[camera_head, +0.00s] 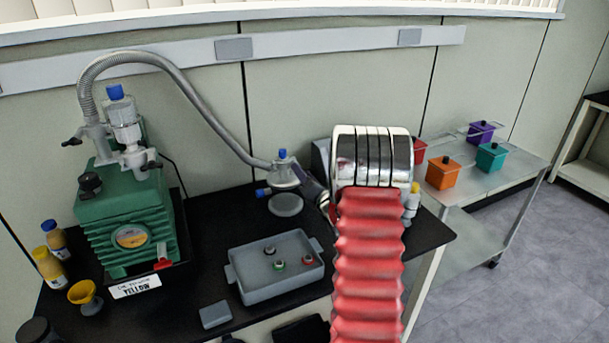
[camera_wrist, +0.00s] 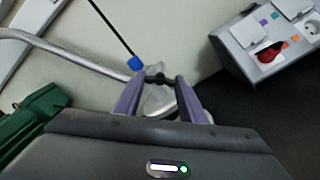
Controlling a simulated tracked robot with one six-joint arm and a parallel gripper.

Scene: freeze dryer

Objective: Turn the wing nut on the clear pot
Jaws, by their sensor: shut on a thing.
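The clear pot (camera_head: 285,176) is at the end of the grey hose near the back of the black bench, with a blue cap on top. In the wrist view the clear pot (camera_wrist: 157,100) is between and behind my fingers. The small black wing nut (camera_wrist: 158,79) is at its near side. My gripper (camera_wrist: 160,81) has its two purple fingertips closed on the wing nut from both sides. In the head view my gripper (camera_head: 313,187) reaches the pot from the right; the wing nut is hidden there by my fingers.
A ribbed hose (camera_head: 200,95) arches from the green pump (camera_head: 128,225) to the pot. A grey tray (camera_head: 275,290) with small stoppers lies in front. A grey box with a red switch (camera_wrist: 268,52) stands to the right. A trolley (camera_head: 470,185) holds coloured pots.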

